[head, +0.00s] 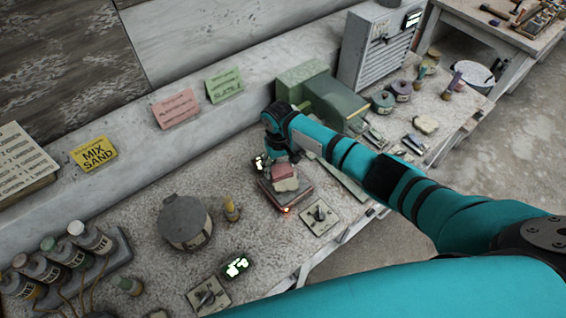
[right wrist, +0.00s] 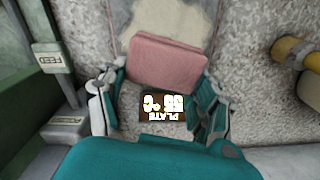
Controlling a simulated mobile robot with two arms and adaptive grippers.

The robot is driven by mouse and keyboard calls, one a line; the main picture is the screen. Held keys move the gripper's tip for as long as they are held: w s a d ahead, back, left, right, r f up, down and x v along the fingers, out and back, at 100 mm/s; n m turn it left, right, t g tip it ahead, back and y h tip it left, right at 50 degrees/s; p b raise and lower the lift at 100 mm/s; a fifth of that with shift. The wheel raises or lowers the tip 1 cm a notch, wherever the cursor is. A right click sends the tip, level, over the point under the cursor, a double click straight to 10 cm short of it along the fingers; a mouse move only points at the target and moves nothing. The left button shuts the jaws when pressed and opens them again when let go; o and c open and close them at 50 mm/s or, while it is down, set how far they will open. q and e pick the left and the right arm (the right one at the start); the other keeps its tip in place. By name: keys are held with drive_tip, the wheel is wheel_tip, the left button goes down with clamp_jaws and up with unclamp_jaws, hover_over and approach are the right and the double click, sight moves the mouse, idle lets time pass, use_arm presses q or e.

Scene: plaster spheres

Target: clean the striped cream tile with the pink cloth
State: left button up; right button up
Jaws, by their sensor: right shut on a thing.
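My right gripper (head: 281,157) reaches down over the bench and is shut on the pink cloth (head: 284,171), a folded pink block. In the right wrist view, the cloth (right wrist: 168,65) sits between the two fingers (right wrist: 158,90). A cream piece (head: 285,186), which looks like the cream tile, lies at the cloth's near edge on a dark reddish flat slab (head: 298,201). The tile (right wrist: 160,20) also shows past the cloth in the right wrist view, partly covered by it. I cannot make out stripes. My left gripper is not in view.
A lit display (right wrist: 162,103) marked PLATE is close to the gripper. A grey lidded pot (head: 185,222), a small yellow-topped bottle (head: 231,210) and a switch plate (head: 320,216) stand nearby. Green boxes (head: 325,95) are behind the arm. The bench has bare room left of the slab.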

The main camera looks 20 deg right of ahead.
drive_tip(key=shift+a, duration=1.35)
drive_tip(key=shift+d+p, duration=0.5)
drive_tip(key=shift+d, duration=0.5)
drive_tip(key=shift+d+f, duration=0.1)
drive_tip(key=shift+d, duration=1.1)
drive_tip(key=shift+a, duration=0.1)
drive_tip(key=shift+a+r+p, duration=0.45)
drive_tip(key=shift+a+r, duration=0.3)
drive_tip(key=shift+a, duration=0.3)
drive_tip(key=shift+r, duration=1.25)
drive_tip(key=shift+r, duration=0.1)
